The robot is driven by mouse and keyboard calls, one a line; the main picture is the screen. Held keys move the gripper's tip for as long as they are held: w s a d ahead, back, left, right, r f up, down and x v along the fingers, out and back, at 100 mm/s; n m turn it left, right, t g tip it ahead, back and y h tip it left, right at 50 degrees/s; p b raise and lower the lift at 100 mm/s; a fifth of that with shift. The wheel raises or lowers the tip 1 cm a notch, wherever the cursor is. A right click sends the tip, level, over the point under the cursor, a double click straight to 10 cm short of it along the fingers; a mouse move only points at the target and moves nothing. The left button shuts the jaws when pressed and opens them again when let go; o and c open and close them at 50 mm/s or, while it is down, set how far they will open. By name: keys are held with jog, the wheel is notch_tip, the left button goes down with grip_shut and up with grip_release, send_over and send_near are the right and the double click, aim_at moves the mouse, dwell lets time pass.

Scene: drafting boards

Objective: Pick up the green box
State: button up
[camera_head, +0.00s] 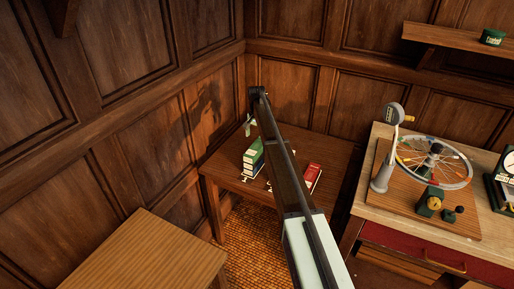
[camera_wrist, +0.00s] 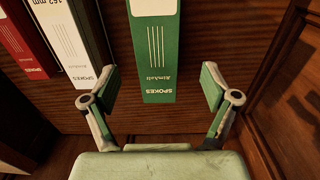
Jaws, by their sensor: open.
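A green box (camera_wrist: 158,60) with a white label and the word SPOKES is in the upper middle of the wrist view. A green box also shows in the head view on the small wooden table (camera_head: 228,160), left of my arm (camera_head: 254,158). My gripper (camera_wrist: 159,90) is open and empty. Its two fingers stand apart to the left and right of the green box's lower part in the wrist view. I cannot tell how far the box is from the fingertips.
A white box (camera_wrist: 66,42) and a red box (camera_wrist: 22,45) stand left of the green one. A red box (camera_head: 313,174) lies right of my arm. Panelled walls (camera_head: 205,100) close off the corner. A workbench (camera_head: 455,222) with a spoked wheel (camera_head: 450,165) is at right.

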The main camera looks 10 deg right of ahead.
aim_at(257, 145)
jog(key=shift+s+f+p, duration=0.15)
jog(key=shift+f+p, duration=0.55)
jog(key=shift+f, duration=0.8)
jog(key=shift+s+f+p, duration=0.1)
jog(key=shift+f+p, duration=0.55)
jog(key=shift+f, duration=0.8)
jog(key=c, duration=1.4)
